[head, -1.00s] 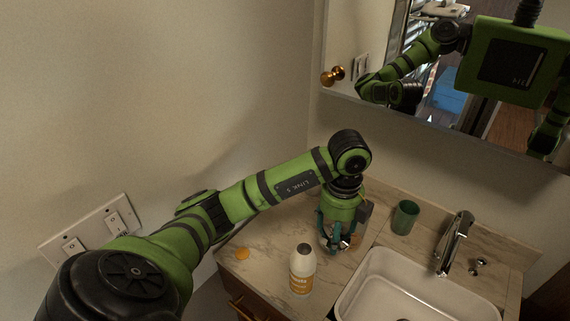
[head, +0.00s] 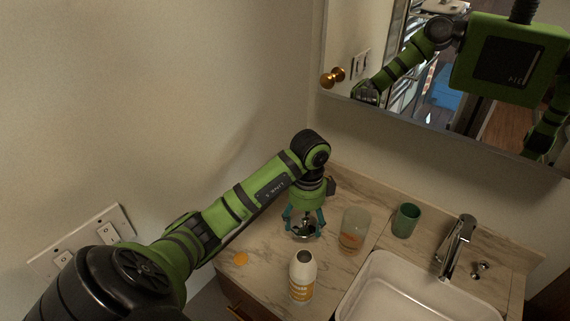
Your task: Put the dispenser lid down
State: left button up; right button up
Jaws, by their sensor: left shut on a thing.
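My left gripper (head: 304,226) points down over the marble counter, its teal fingers shut on the dispenser lid. The lid (head: 303,234) is a small metallic piece between the fingertips, low over the counter; I cannot tell whether it touches the surface. My right gripper is not in view.
A white bottle with an orange label (head: 302,279) stands in front of the gripper. An orange cap (head: 241,258) lies at the counter's left. A green cup (head: 405,220), a faucet (head: 458,243) and a white sink (head: 405,287) are to the right. A mirror (head: 400,72) hangs behind.

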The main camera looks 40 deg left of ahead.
pick_arm(q)
send_over(285, 232)
notch_tip(285, 232, down, 4)
notch_tip(285, 232, down, 3)
jog(key=shift+s+f+p, duration=0.1)
jog(key=shift+p, duration=0.55)
jog(key=shift+f, duration=0.45)
jog(key=shift+f, duration=0.1)
jog(key=o, duration=1)
